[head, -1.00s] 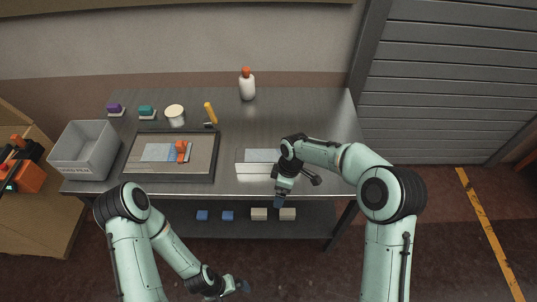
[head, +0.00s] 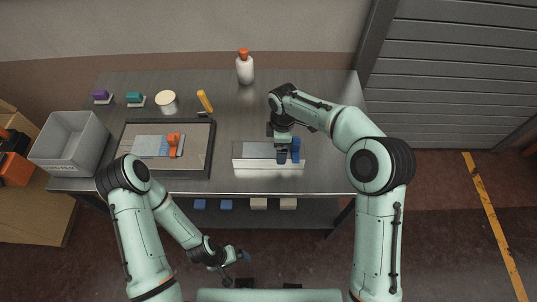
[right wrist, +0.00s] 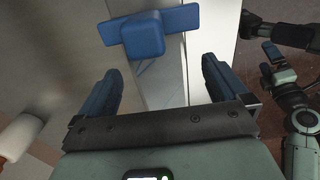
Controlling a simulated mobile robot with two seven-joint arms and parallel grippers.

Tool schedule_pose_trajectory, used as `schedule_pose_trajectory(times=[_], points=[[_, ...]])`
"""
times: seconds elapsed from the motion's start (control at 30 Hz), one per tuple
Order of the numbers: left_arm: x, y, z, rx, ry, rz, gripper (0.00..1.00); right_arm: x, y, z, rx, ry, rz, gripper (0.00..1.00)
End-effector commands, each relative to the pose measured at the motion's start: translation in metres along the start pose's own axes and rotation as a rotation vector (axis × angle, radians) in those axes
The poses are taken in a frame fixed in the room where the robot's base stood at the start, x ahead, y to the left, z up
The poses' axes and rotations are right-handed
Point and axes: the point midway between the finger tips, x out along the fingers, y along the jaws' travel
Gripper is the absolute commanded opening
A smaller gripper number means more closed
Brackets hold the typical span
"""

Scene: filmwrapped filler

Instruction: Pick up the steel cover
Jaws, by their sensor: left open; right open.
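The steel cover (head: 257,151) shows in the head view as a grey panel on top of a long white box (head: 265,165) at the table's front edge. The right wrist view shows the cover as a grey metal strip (right wrist: 162,75) with a blue block-and-bar handle (right wrist: 150,32) on it. My right gripper (right wrist: 160,90) is open, its two blue fingers apart and empty, with the handle just beyond the fingertips. In the head view the right gripper (head: 288,156) is over the box's right part and hides some of it. My left gripper (head: 238,257) is open, low in front of the table.
A framed tray (head: 212,150) with an orange-handled tool (head: 174,142) lies left of the box. A grey bin (head: 70,145) stands at the far left. A white bottle (head: 245,70) stands at the back. Table space between box and bottle is clear.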

Motion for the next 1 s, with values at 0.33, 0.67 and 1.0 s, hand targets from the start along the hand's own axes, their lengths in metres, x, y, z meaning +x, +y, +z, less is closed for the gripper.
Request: schedule_pose_trajectory(times=[0.33, 0.67, 1.0], points=[[0.002, -0.001, 0.000, 0.000, 0.000, 0.000, 1.00, 0.033, 0.000, 0.004, 0.002, -0.001, -0.002, 1.00], [0.002, -0.001, 0.001, 0.000, 0.000, 0.000, 1.00, 0.067, 0.001, 0.007, 0.002, 0.001, 0.002, 1.00], [0.002, -0.001, 0.001, 0.000, 0.000, 0.000, 1.00, 0.067, 0.001, 0.007, 0.001, 0.001, 0.003, 0.54]])
